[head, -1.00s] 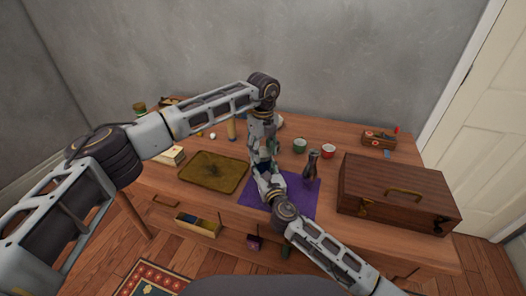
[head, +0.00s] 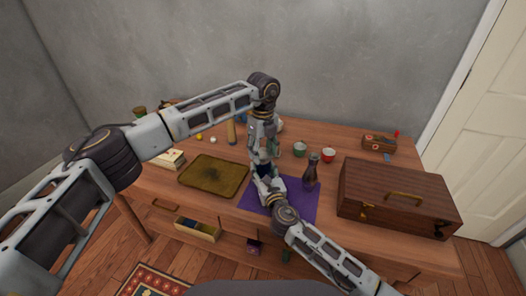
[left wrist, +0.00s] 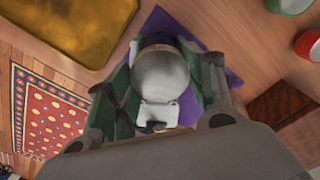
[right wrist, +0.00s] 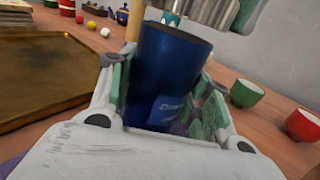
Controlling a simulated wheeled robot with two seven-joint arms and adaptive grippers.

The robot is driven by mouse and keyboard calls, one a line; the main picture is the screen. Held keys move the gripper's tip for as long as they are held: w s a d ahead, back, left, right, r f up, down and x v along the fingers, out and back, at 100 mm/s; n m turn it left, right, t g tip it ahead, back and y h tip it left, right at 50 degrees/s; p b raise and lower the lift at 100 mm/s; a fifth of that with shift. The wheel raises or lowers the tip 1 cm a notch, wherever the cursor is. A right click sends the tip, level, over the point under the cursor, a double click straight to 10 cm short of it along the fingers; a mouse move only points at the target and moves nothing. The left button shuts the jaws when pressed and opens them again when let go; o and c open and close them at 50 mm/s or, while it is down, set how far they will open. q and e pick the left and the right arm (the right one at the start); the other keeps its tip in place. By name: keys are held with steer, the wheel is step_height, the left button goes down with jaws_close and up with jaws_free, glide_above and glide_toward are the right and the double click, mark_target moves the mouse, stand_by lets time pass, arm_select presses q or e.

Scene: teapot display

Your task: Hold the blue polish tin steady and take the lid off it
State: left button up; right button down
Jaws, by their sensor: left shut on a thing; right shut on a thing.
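The blue polish tin (right wrist: 165,75) stands between the fingers of my right gripper (right wrist: 170,110), which is shut on its sides. A little of the tin (head: 265,170) shows between the grippers in the head view. The round grey lid (left wrist: 160,72) fills the space between the fingers of my left gripper (left wrist: 160,85), which points down and is shut on it. In the right wrist view the tin's upper edge is dark, and part of my left gripper shows above it.
A purple cloth (head: 297,200) lies beneath the grippers. A brown tray (head: 213,176) lies left, a dark bottle (head: 311,173) stands close right, and a wooden chest (head: 398,198) is farther right. Green (head: 299,149) and red (head: 328,154) cups stand behind.

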mark_target(263, 153)
arm_select(q)
steer(key=shift+r, duration=0.15)
steer(key=shift+r, duration=1.9)
arm_select(e)
steer(key=c, duration=0.6)
jaws_free()
steer(key=shift+s, duration=0.1)
steer(key=shift+v, duration=5.95)
